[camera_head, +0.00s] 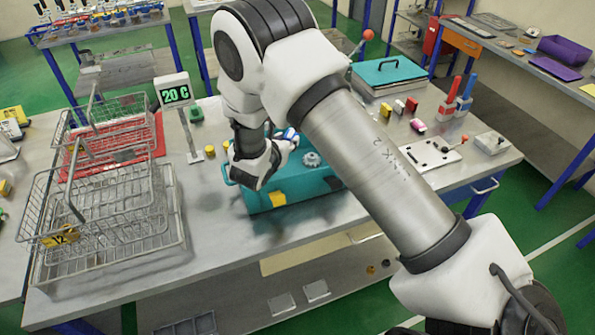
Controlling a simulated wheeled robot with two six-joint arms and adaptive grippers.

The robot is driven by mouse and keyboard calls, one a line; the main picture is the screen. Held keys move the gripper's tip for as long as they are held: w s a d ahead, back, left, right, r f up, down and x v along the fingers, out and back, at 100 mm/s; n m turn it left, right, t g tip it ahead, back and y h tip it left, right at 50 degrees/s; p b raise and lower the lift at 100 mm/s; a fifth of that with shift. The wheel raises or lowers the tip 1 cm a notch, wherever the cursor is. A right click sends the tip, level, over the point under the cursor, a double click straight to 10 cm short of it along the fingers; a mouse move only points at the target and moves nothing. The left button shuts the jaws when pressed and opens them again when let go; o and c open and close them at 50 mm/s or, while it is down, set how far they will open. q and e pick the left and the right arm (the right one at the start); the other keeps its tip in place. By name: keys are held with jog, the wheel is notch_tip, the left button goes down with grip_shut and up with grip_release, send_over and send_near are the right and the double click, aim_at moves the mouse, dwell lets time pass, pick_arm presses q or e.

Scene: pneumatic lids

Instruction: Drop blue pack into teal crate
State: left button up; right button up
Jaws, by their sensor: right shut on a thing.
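The teal crate (318,192) stands on the grey table near the middle, with a yellow label on its front. My right arm reaches over from the right, and its gripper (283,143) is at the back left of the crate's top. It is shut on a small blue and white thing, which looks like the blue pack (291,136). The arm hides part of the crate and its inside. I cannot tell whether the pack touches the crate. My left gripper is out of view.
Wire baskets (110,215) fill the table's left side. A 20 C display (175,95) stands behind. A teal-lidded box (388,72) is at the back right. Small coloured blocks, red-handled things (447,95) and a white plate (432,153) lie to the right.

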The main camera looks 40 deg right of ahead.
jog(key=shift+w+f, duration=0.45)
jog(key=shift+f, duration=0.35)
jog(key=o, duration=1)
jog(key=shift+s+r, duration=0.15)
jog(key=shift+s, duration=0.1)
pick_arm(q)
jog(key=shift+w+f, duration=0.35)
pick_arm(e)
jog(key=v, duration=0.7)
jog(key=shift+w+a, duration=0.15)
jog(key=shift+a, duration=0.05)
jog(key=shift+d, duration=0.1)
